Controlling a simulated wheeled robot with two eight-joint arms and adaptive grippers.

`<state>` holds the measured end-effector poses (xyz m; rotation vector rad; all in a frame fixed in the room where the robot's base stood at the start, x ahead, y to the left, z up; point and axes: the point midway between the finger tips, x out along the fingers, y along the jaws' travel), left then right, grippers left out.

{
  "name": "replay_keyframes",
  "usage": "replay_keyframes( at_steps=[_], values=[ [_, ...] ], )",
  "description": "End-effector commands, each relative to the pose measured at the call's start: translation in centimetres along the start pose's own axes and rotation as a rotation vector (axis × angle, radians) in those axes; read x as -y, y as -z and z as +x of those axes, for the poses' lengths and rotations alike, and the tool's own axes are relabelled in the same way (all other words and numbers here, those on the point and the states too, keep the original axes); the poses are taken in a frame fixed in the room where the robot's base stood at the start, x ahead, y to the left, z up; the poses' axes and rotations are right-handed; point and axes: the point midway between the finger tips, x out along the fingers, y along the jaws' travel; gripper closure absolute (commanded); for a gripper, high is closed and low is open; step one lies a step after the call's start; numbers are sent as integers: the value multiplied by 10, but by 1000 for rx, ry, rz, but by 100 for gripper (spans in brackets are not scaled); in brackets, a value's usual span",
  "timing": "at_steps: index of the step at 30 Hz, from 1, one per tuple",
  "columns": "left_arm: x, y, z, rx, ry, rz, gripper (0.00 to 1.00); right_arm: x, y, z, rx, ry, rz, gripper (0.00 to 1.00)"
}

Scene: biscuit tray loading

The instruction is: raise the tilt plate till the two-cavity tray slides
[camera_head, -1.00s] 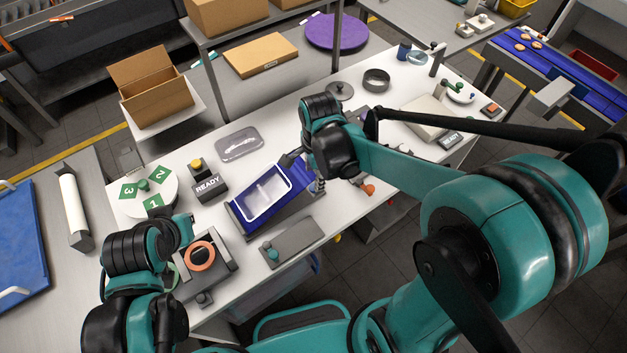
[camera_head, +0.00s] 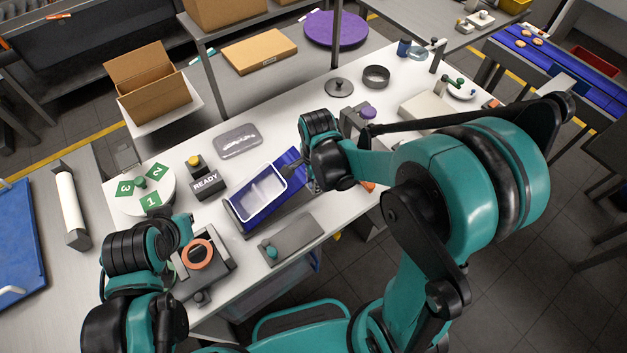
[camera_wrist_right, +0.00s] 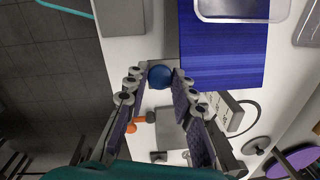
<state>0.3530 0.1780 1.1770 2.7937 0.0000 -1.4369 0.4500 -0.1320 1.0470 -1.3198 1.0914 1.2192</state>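The blue tilt plate (camera_head: 294,170) lies on the white table and carries the pale two-cavity tray (camera_head: 236,208). The tray sits toward the plate's left end, with bare blue surface at its right; the wrist view also shows the plate (camera_wrist_right: 222,58) and the tray's rim (camera_wrist_right: 232,19). My right gripper (camera_head: 311,184) is at the plate's right end. In the wrist view, a round blue knob (camera_wrist_right: 160,76) sits between its fingertips, which appear closed against both sides. My left gripper (camera_head: 184,232) is near the orange ring, and its fingers are too unclear to judge.
A READY sign (camera_head: 206,183) and a clear-lidded tray (camera_head: 238,141) stand behind the plate. A grey slab with a green knob (camera_head: 292,239) lies in front. A numbered disc (camera_head: 141,205) is at left, and an orange ring (camera_head: 197,254) sits on a dark block.

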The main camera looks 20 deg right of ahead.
Motion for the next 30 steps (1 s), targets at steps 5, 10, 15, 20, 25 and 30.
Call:
replay_keyframes(
  at_steps=[5,10,15,20,25,30],
  values=[
    [0,1,-2,0,0,0,100,0,-3,-4,-13,3,-4,100],
    [0,4,-5,0,0,0,100,-1,-9,-15,-58,15,-7,100],
    [0,3,-5,0,0,0,100,-1,-8,-14,-57,15,-5,100],
    [0,3,-4,0,0,0,100,-1,-8,-14,-57,15,-5,54],
    [0,3,-4,0,0,0,100,-1,-8,-13,-57,15,-5,54],
    [0,3,-4,0,0,0,100,-1,-8,-17,-57,15,-5,54]
  ],
)
